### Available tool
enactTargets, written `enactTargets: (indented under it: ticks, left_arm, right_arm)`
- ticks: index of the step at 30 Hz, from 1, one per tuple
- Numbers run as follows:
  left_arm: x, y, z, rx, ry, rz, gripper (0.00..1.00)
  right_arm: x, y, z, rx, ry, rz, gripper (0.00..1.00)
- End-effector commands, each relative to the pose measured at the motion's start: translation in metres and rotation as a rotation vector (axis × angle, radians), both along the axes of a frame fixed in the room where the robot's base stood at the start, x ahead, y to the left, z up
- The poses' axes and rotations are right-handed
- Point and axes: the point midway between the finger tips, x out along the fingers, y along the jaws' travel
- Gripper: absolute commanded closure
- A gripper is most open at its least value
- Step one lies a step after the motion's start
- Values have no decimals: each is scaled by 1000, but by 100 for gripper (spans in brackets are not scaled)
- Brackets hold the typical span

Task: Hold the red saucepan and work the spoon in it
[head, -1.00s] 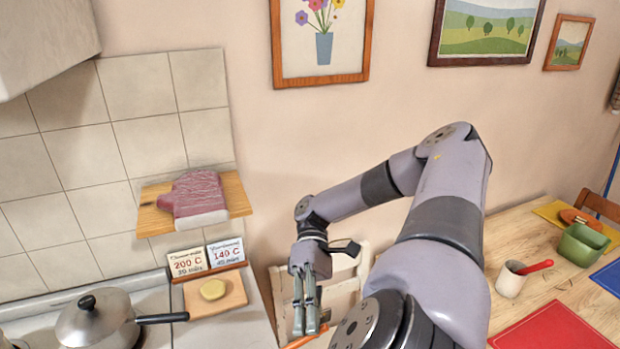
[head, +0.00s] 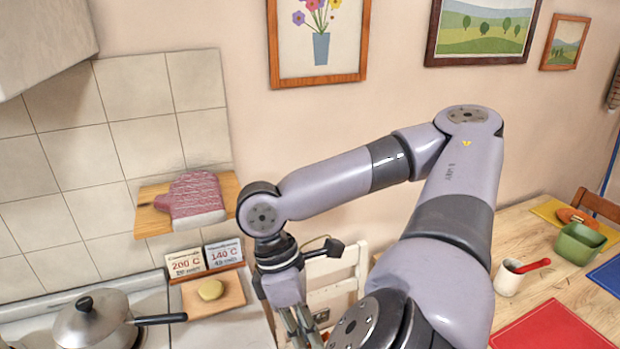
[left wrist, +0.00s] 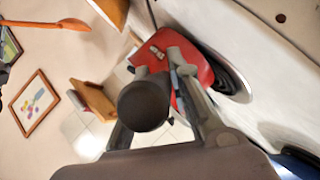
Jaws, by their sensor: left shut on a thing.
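The red saucepan (left wrist: 203,68) shows in the left wrist view, just beyond my left gripper (left wrist: 160,85). The left gripper is shut on its black handle (left wrist: 145,105), whose rounded end faces the camera. The left gripper and the red pan are outside the head view. My right gripper (head: 303,335) is at the lower middle of the head view, its fingers close together and its tips cut off by the bottom edge. The orange spoon (left wrist: 60,23) is in the air at the upper left of the left wrist view, its handle running out of frame. The pan's inside is mostly hidden.
A lidded grey pan (head: 92,322) stands on the stove at lower left. Beside it are a small board (head: 228,300) with a yellow round thing and two recipe cards (head: 205,260). A shelf (head: 150,220) holds a mitt. A wooden table (head: 510,240) is at right.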

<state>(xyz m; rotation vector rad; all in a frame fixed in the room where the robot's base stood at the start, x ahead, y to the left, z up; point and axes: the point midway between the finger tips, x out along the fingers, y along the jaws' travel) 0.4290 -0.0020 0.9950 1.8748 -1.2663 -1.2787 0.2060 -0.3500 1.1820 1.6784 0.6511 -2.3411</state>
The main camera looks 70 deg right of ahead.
Motion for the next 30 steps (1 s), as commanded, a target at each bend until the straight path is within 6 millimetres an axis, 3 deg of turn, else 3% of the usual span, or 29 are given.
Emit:
enactTargets:
  ticks: [8, 21, 30]
  left_arm:
    - [0, 0, 1, -2, -1, 0, 100]
    - [0, -1, 1, -3, -2, 0, 100]
    - [0, -1, 1, -3, -2, 0, 100]
  right_arm:
    - [7, 0, 7, -64, -88, 71, 100]
    - [8, 0, 40, -62, -85, 68, 100]
    - [7, 0, 45, -61, -84, 69, 100]
